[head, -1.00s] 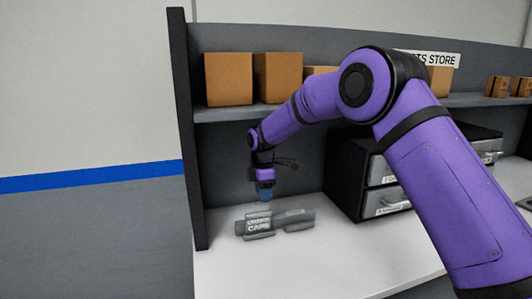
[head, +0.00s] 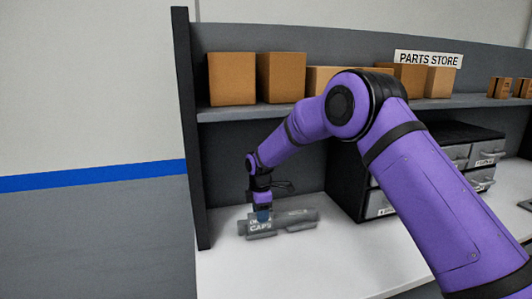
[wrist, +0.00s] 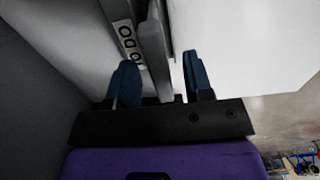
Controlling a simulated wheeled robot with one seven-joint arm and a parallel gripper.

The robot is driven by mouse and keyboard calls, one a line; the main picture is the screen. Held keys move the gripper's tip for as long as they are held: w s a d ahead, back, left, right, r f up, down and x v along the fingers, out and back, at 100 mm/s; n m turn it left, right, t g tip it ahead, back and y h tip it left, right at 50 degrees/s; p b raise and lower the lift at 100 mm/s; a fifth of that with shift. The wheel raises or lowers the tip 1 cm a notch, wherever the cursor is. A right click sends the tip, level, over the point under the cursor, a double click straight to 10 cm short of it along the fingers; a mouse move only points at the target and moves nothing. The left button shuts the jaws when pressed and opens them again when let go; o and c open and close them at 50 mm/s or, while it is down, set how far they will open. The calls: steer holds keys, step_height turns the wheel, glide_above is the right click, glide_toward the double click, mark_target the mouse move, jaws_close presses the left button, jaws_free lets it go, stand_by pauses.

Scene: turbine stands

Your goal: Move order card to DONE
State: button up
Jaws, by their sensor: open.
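I cannot tell whether the fingers touch the piece. No DONE label is readable.
Grey drawer units (head: 455,165) stand on the counter to the right. A shelf (head: 225,114) with brown boxes (head: 232,78) runs above my gripper. A dark side panel (head: 190,140) closes the left end. The white counter (head: 270,270) in front is clear.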

stand_by(0.7)
jaws_close()
stand_by(1.2)
